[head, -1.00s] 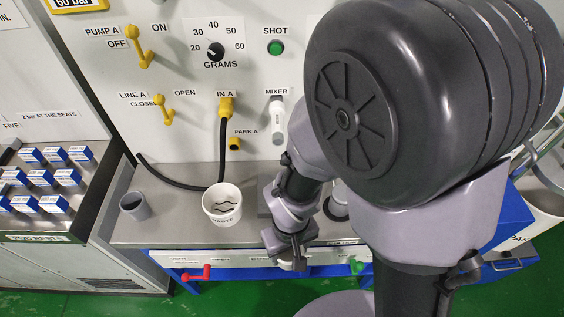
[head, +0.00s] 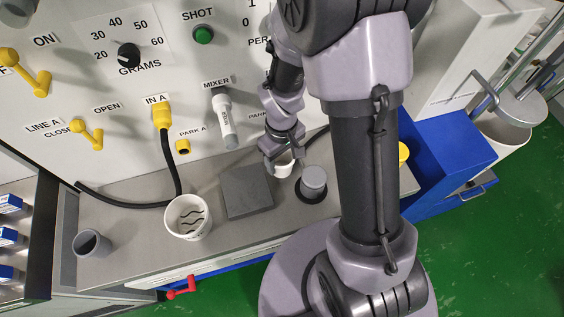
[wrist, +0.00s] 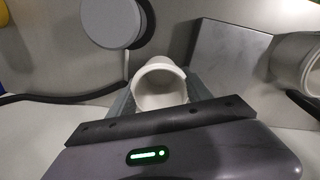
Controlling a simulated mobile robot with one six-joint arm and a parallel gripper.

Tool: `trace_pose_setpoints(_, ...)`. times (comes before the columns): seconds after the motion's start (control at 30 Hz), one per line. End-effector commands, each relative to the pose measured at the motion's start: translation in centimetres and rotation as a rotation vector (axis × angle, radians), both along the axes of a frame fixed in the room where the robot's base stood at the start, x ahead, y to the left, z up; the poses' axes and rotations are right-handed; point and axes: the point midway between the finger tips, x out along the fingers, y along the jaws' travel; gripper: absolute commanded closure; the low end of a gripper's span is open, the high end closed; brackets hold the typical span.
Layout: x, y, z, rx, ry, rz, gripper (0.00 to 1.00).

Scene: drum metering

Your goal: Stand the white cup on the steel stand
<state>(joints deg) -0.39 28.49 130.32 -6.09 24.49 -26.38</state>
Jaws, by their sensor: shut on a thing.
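The white cup (head: 283,167) is between the fingers of my gripper (head: 276,150), right of the square grey plate. In the wrist view the cup (wrist: 160,84) is held between the fingers, its round open mouth showing. A flat square grey metal plate (head: 246,192), which looks like the steel stand, lies on the bench below the mixer nozzle. Its top is bare. In the wrist view the plate (wrist: 225,60) is to the right of the cup and apart from it. The cup's base is hidden, so its height above the bench is unclear.
A round grey cylinder (head: 313,178) on a black ring stands right of the cup. The white waste tub (head: 187,217) is left of the plate, with a small grey cup (head: 91,244) farther left. The mixer nozzle (head: 226,120) hangs behind the plate.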

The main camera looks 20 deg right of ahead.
Motion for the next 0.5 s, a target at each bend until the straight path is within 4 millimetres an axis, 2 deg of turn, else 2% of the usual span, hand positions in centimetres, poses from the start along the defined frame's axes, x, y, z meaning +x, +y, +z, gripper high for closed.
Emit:
trace_pose_setpoints(0.13,0.8,-0.8,-0.7,0.0,0.001,0.0,0.83)
trace_pose_setpoints(0.3,0.8,-0.8,-3.8,0.0,0.001,0.002,0.83)
trace_pose_setpoints(0.5,0.8,-0.8,-3.6,0.0,0.0,0.001,0.83)
